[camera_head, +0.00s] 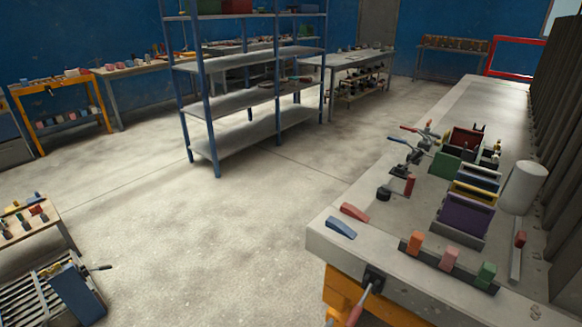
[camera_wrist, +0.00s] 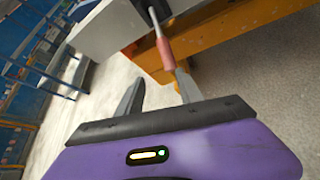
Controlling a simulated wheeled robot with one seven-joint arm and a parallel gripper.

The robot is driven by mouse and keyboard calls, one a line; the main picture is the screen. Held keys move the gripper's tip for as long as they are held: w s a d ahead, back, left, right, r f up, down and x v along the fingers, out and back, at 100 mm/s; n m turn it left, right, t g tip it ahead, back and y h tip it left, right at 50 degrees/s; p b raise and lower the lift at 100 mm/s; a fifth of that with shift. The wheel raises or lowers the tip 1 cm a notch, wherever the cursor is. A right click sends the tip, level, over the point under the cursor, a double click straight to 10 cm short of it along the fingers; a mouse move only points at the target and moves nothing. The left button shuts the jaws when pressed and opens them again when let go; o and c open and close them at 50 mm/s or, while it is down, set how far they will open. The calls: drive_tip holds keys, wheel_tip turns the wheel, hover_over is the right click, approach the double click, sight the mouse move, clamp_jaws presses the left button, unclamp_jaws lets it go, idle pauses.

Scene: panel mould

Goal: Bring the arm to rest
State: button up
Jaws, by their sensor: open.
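My gripper (camera_wrist: 158,88) shows in the wrist view with its two dark fingers spread apart and nothing between them. Its purple body fills the bottom of that view. A red handle on a metal rod (camera_wrist: 165,50) hangs at the bench edge, just beyond the fingertips; the right fingertip overlaps its lower end in the picture, and I cannot tell whether they touch. The head view shows this handle (camera_head: 355,314) at the bench's front corner. My arm and gripper are not seen in the head view.
The long grey workbench (camera_head: 330,246) carries a purple mould box (camera_head: 465,216), a white cylinder (camera_head: 523,187), wedges and coloured blocks. A blue-framed shelf rack (camera_head: 210,140) stands mid-room. A slatted cart (camera_head: 40,295) is at lower left. Open concrete floor (camera_head: 230,240) lies between.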

drive_tip(key=a+r+m+t+y, duration=0.2)
drive_tip(key=a+r+m+y, duration=0.1)
drive_tip(key=a+m+y, duration=0.15)
drive_tip(key=s+a+r+m+t+y, duration=0.1)
drive_tip(key=s+a+r+m+y, duration=0.2)
drive_tip(key=s+m, duration=0.7)
drive_tip(key=s+d+r+m, duration=0.4)
drive_tip(key=s+d, duration=0.1)
drive_tip(key=s, duration=0.3)
drive_tip(key=s+d+r+m+h, duration=0.1)
drive_tip(key=s+d+r+m, duration=0.2)
drive_tip(key=s, duration=0.6)
drive_tip(key=s+d+r+m+h, duration=0.1)
drive_tip(key=s+d+r+m, duration=0.3)
drive_tip(key=s, duration=0.5)
drive_tip(key=d+r, duration=0.2)
drive_tip(key=d, duration=0.1)
drive_tip(key=shift+s+m, duration=0.2)
drive_tip(key=shift+m, duration=0.15)
